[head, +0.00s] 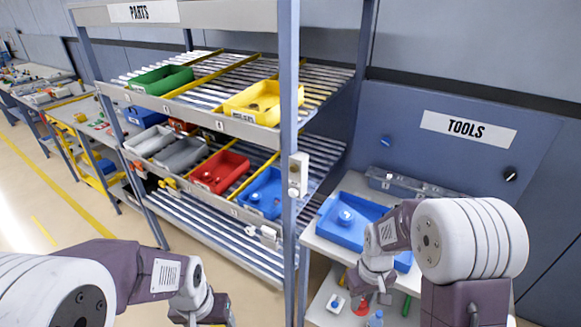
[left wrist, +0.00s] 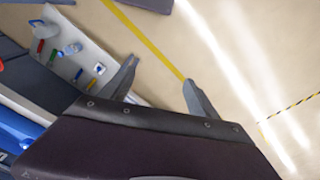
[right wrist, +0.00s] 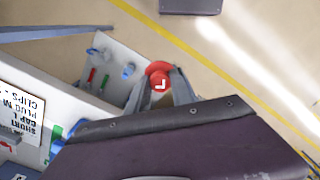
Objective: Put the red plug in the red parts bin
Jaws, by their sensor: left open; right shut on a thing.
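My right gripper (right wrist: 183,84) is shut on the red plug (right wrist: 158,74), which has a white L-shaped mark. In the head view, the right gripper (head: 368,290) is low at the right, with red showing at its tips. The red parts bin (head: 232,163) sits on the lower rack shelf in the head view, left of the blue bin, with small parts inside. My left gripper (left wrist: 158,82) is open and empty in the left wrist view. It is low and mostly hidden by its own arm in the head view.
A grey-blue rack post (head: 288,150) stands between my right gripper and the red bin. Yellow (head: 262,98) and green (head: 160,80) bins are on the shelf above. A blue tray (head: 345,222) lies on the right bench. A white surface with small items (right wrist: 112,70) is below the plug.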

